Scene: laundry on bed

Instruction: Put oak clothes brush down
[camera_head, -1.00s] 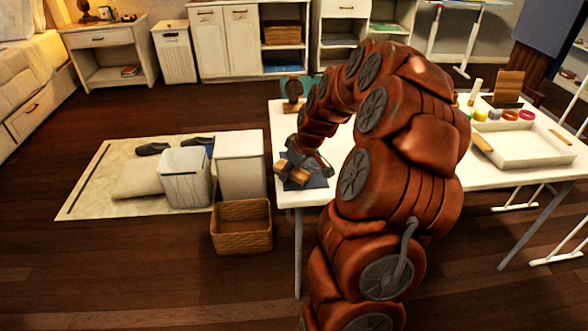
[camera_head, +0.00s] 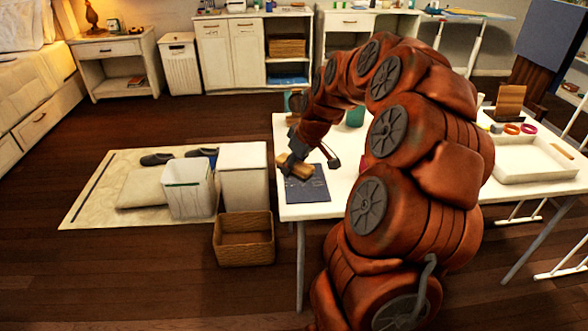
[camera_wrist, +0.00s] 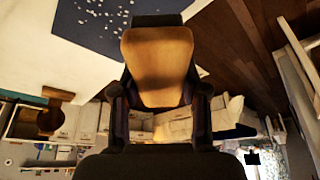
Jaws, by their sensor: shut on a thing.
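The oak clothes brush (camera_head: 297,170) is a light brown wooden block held at the end of my arm, over the left end of the white table (camera_head: 300,212). My gripper (camera_head: 290,162) is shut on it. In the wrist view the brush (camera_wrist: 157,62) fills the space between the fingers of my gripper (camera_wrist: 158,100). A dark blue mat (camera_head: 308,190) with pale specks lies flat on the table beneath the brush; it also shows in the wrist view (camera_wrist: 95,22). I cannot tell whether the brush touches the mat.
A white tray (camera_head: 530,175) and coloured rings (camera_head: 513,129) are on the table's right side. A green container (camera_head: 355,117) stands behind my arm. On the floor left of the table are a wicker basket (camera_head: 243,256), a white bin (camera_head: 188,198) and a white box (camera_head: 243,190).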

